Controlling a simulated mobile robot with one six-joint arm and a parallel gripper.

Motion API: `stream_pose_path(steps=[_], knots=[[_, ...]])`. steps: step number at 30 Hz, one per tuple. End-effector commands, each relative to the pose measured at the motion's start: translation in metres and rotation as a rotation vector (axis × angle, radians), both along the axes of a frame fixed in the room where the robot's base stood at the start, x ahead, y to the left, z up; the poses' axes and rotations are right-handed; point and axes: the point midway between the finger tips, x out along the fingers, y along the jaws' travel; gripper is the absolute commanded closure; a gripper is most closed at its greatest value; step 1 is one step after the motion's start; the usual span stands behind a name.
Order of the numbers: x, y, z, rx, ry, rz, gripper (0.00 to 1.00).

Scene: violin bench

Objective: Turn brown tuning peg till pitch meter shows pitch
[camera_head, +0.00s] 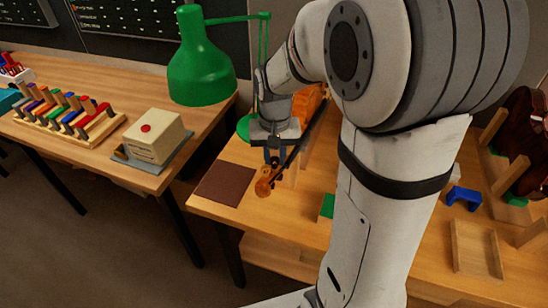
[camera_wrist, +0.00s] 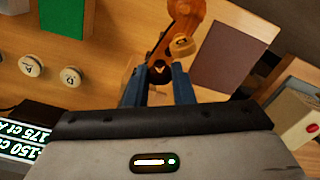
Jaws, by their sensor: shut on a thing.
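My gripper (camera_head: 272,155) reaches down over the pegbox. Its blue fingers, seen in the wrist view (camera_wrist: 158,80), are shut on the brown tuning peg (camera_wrist: 157,69), which the fingers partly hide. Another peg's rounded head (camera_wrist: 182,46) stands just beyond the fingers. The pitch meter's dark screen (camera_wrist: 22,136) is at the left edge of the wrist view; it shows "175 ct" and "150 ct" lines, partly cut off.
Two cream lettered discs (camera_wrist: 70,77) and a green block (camera_wrist: 65,28) lie left of the pegbox. A brown mat (camera_head: 226,183) lies on the bench. A green lamp (camera_head: 200,62) stands close behind my wrist. A cream box with a red button (camera_head: 154,136) is on the left table.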

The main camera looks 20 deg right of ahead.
Motion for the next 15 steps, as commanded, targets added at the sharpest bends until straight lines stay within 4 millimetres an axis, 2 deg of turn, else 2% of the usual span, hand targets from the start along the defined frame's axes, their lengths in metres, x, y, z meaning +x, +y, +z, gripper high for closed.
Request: stream_pose_path(steps=[12, 13, 15], knots=[[0.0003, 0.0003, 0.0004, 0.0, -0.001, 0.051, 1.0], [0.0003, 0.0003, 0.0004, 0.0, -0.001, 0.051, 0.77], [0.0003, 0.0003, 0.0004, 0.0, -0.001, 0.051, 0.71]])
